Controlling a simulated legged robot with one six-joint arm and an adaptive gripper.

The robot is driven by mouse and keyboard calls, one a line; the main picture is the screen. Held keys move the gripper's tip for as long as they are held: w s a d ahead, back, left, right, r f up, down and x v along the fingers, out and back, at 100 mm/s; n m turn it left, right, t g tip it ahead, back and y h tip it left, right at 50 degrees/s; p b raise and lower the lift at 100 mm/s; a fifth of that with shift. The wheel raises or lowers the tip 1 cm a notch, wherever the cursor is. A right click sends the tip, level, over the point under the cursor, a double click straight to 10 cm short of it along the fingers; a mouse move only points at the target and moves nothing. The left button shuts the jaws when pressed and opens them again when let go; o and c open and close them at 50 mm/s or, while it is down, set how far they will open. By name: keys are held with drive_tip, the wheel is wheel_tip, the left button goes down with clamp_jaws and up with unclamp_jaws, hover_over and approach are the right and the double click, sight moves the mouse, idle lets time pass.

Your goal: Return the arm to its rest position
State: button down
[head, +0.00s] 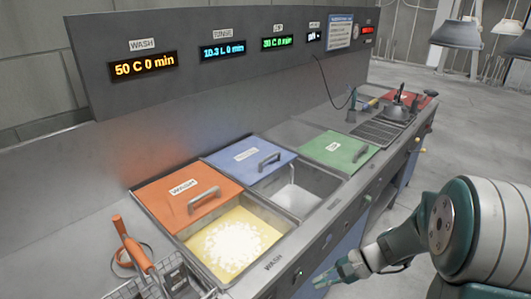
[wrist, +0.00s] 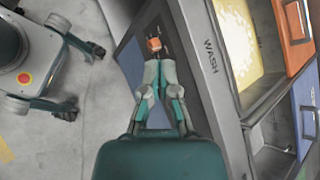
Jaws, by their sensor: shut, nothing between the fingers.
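My arm comes in from the right of the head view, and my gripper (head: 326,279) is in front of the bench's front panel, low in the picture. In the wrist view my gripper (wrist: 153,64) points at the dark front panel, its fingertips close together with nothing held. A small orange-and-white part (wrist: 154,44) shows just beyond the fingertips. I cannot tell whether they touch it.
The bench holds a foamy yellow wash basin (head: 225,243) with an orange lid (head: 180,192), plus blue (head: 249,163) and green (head: 334,149) lids. A wire basket (head: 160,280) stands at lower left. Hanging hoods (head: 458,33) are at upper right. The floor (head: 440,150) right of the bench is clear.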

drive_tip(key=s+d+r+n+t+h, duration=0.2)
drive_tip(key=s+r+n+t+h, duration=0.3)
drive_tip(key=s+r+n+h, duration=0.5)
drive_tip(key=s+r, duration=0.4)
drive_tip(key=r, duration=0.2)
drive_tip(key=shift+s+r+t, duration=0.15)
drive_tip(key=shift+r+t, duration=0.25)
drive_tip(key=shift+a+n, duration=0.1)
drive_tip(key=shift+n, duration=0.2)
